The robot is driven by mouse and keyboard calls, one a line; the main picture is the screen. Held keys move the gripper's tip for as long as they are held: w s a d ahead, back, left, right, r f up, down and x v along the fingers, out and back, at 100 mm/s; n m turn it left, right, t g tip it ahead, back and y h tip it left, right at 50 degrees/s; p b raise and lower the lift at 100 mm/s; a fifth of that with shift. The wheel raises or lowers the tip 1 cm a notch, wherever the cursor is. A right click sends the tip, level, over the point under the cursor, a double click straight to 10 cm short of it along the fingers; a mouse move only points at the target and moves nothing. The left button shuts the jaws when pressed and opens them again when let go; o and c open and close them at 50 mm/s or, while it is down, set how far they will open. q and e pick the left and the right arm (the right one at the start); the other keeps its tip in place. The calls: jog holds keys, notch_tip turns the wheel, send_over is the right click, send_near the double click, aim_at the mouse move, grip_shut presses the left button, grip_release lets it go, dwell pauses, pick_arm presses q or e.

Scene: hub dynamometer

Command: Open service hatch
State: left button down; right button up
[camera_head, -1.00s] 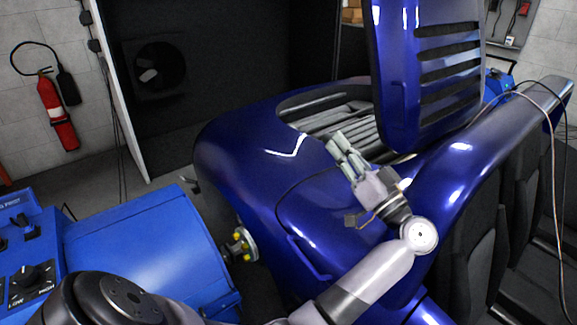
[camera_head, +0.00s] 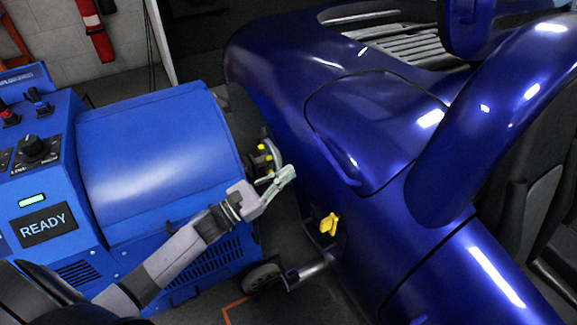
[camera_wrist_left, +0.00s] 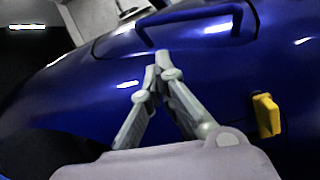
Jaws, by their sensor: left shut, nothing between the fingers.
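A closed rounded panel (camera_head: 385,122), outlined by a seam, lies in the blue car's flank below the louvred bay; I take it as the service hatch. A blue bar handle (camera_head: 338,163) stands out at its lower left edge. In the left wrist view the handle (camera_wrist_left: 147,38) is just beyond the fingertips. My left gripper (camera_head: 289,174) is shut and empty, left of the handle and apart from it in the head view. Its fingertips (camera_wrist_left: 161,62) meet in the wrist view. My right gripper is not in view.
A blue dynamometer (camera_head: 160,165) with a READY display (camera_head: 46,226) stands close on the left. A yellow knob (camera_head: 329,224) sticks out below the panel. Free space between car and dynamometer is narrow.

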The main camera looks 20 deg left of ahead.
pick_arm(q)
jog(key=x, duration=0.9)
jog(key=shift+d+r, duration=0.1)
jog(key=shift+r, duration=0.05)
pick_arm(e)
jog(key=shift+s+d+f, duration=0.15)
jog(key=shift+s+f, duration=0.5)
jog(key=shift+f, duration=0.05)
pick_arm(q)
jog(key=shift+r+p, duration=0.1)
jog(key=shift+p, duration=0.3)
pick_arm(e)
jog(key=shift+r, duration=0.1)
